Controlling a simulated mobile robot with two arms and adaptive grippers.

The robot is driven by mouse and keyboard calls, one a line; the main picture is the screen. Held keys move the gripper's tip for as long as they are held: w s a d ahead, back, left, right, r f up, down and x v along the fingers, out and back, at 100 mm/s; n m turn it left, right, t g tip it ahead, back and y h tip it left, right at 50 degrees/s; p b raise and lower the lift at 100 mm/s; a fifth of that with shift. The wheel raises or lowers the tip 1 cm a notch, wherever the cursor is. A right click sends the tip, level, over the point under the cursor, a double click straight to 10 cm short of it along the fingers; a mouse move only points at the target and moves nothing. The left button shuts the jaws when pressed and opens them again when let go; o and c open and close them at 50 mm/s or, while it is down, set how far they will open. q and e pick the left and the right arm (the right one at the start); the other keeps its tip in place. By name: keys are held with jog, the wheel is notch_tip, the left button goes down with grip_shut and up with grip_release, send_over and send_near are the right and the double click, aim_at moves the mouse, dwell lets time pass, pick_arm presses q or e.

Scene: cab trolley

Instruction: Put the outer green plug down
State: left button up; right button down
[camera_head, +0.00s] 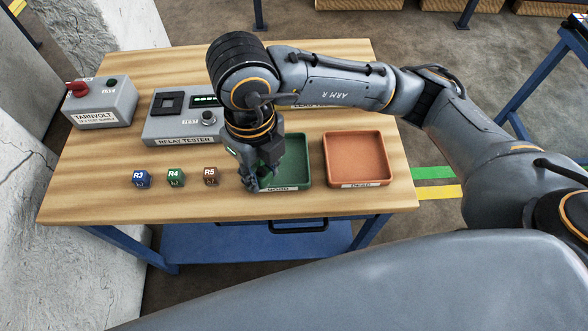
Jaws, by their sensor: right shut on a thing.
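My right gripper (262,183) points down at the left edge of the green tray (290,170), low over the tabletop. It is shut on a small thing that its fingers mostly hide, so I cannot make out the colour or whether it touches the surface. A small green block marked R4 (175,178) stands on the table to the left of the gripper, between a blue block marked R3 (141,179) and a brown block marked R5 (210,176). My left gripper is not in view.
An orange tray (358,157) stands right of the green one. The relay tester (180,128) is behind the blocks, partly covered by my right arm. A grey supply box with a red knob (102,102) is at the left. The wooden table (90,195) is clear at the front left.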

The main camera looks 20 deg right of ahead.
jog(key=shift+s+d+f, duration=0.1)
jog(key=shift+s+d, duration=0.05)
jog(key=shift+d, duration=0.05)
jog(key=w+d+f, duration=0.2)
jog(key=w, duration=0.1)
jog(key=w+d+f+p, duration=0.1)
jog(key=w+d+f, duration=0.2)
jog(key=w+d+f+p, duration=0.1)
jog(key=w+d+f, duration=0.1)
jog(key=w+f, duration=0.1)
jog(key=shift+w+d+f, duration=0.1)
jog(key=shift+w+d, duration=0.2)
jog(key=shift+d, duration=0.05)
jog(key=shift+w+d+f, duration=0.2)
jog(key=shift+w+f, duration=0.1)
jog(key=shift+f, duration=0.2)
jog(key=f+p, duration=0.2)
jog(key=f, duration=0.1)
jog(key=shift+w+d, duration=0.15)
jog(key=shift+d, duration=0.05)
jog(key=shift+f, duration=0.3)
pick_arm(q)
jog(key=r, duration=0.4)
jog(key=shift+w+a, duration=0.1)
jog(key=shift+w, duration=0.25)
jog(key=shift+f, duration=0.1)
pick_arm(e)
jog(key=shift+f, duration=0.1)
